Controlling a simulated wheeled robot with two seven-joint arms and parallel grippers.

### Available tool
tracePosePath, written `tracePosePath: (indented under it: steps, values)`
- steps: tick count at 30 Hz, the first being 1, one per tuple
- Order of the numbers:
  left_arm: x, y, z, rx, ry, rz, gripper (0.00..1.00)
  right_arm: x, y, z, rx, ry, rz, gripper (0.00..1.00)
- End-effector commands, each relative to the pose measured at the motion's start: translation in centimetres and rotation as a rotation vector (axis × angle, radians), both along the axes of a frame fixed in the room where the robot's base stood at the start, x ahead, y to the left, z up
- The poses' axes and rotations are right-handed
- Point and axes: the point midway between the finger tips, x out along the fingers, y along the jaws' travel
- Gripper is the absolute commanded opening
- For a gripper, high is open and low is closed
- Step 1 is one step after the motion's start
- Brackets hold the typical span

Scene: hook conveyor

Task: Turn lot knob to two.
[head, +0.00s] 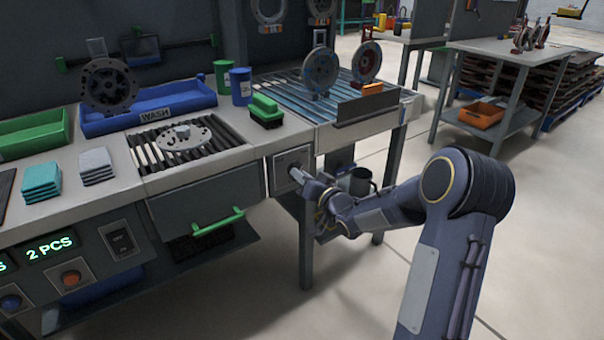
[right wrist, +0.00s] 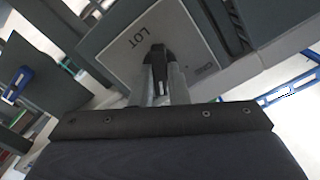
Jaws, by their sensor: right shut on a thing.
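The lot knob (right wrist: 157,62) is a small dark knob on a light grey square plate marked LOT (right wrist: 190,35), seen close in the right wrist view. In the head view the plate (head: 283,162) is on the front of the bench, at its right end. My right gripper (right wrist: 160,80) is shut on the knob, with one finger on each side of it. In the head view my right gripper (head: 297,174) reaches the plate from the right and hides most of the knob. The knob's setting is too small to tell. My left gripper is not in view.
Left of the plate is a drawer with a green handle (head: 218,222). Above are a green brush (head: 266,110) and a slatted rack (head: 310,90). The floor at right is free.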

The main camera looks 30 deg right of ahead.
Motion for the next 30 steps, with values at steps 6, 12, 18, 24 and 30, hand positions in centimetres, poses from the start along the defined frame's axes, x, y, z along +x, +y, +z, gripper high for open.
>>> tracePosePath:
  steps: [6, 12, 18, 24, 30]
  values:
    - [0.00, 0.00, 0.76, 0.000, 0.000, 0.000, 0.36, -0.02, 0.01, 0.02, 0.131, 0.013, 0.000, 0.00]
    - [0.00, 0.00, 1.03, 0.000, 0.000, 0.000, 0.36, -0.03, 0.00, -0.01, 0.200, 0.017, 0.000, 0.00]
    - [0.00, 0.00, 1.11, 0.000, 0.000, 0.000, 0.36, -0.01, 0.05, -0.04, 0.228, 0.020, 0.000, 0.00]
    - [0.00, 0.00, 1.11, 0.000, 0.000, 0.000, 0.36, -0.02, 0.06, -0.07, 0.233, 0.020, 0.000, 0.00]
    - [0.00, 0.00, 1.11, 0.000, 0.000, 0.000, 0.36, -0.02, 0.06, -0.07, 0.233, 0.020, 0.000, 0.16]
